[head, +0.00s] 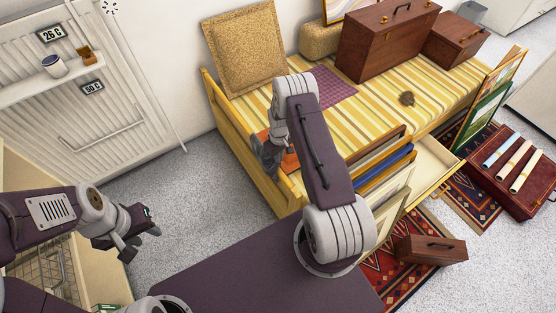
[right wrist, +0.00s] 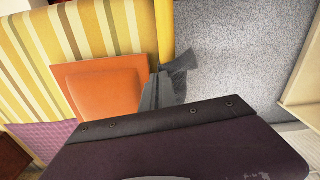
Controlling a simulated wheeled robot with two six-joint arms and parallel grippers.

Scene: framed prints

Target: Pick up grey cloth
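I cannot make out a grey cloth for certain in either view. My right gripper (head: 266,158) points down at the near left edge of the striped daybed (head: 352,120), beside an orange square (head: 290,160). In the right wrist view a dark grey fan-like shape (right wrist: 179,66) lies over the yellow edge, next to the orange square (right wrist: 103,88). I cannot tell whether it is cloth or part of my gripper, or whether the fingers are shut. My left gripper (head: 143,234) is over the floor at the left, with its fingers apart and nothing seen between them.
A yellow cushion (head: 246,50) and brown cases (head: 387,40) stand on the daybed. An open drawer (head: 425,172) and framed prints (head: 490,98) are on its right side. A white radiator (head: 85,95) is at the left. Speckled floor (head: 190,185) is clear between radiator and daybed.

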